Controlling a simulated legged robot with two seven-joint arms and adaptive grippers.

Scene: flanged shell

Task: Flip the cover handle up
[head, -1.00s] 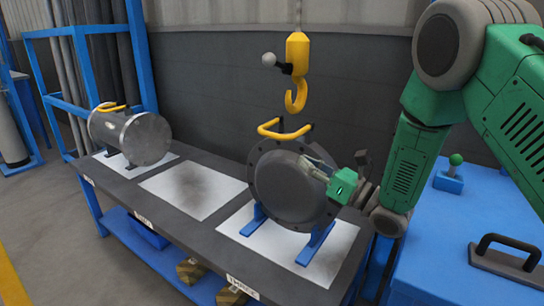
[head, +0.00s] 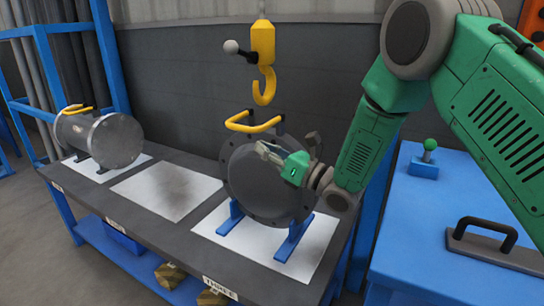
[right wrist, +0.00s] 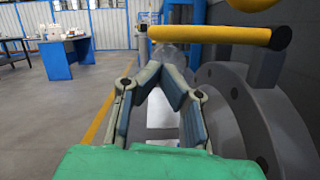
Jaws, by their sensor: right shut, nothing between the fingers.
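The grey flanged cover (head: 262,190) stands upright in blue supports on the right part of the bench. Its yellow handle (head: 253,124) sticks out at the top of the cover, above my gripper. My right gripper (head: 262,151) is shut and empty, in front of the upper part of the cover and below the handle. In the right wrist view the handle's yellow bar (right wrist: 210,36) crosses above the shut fingers (right wrist: 165,72), and the cover's bolt-holed rim (right wrist: 270,120) is at the right. The fingers appear apart from the handle. My left gripper is not in view.
A yellow hook (head: 264,70) hangs above the cover. A second metal shell (head: 112,140) with a yellow handle lies at the bench's left end. A blank white sheet (head: 165,190) lies between. A blue cabinet (head: 430,225) stands right of the bench.

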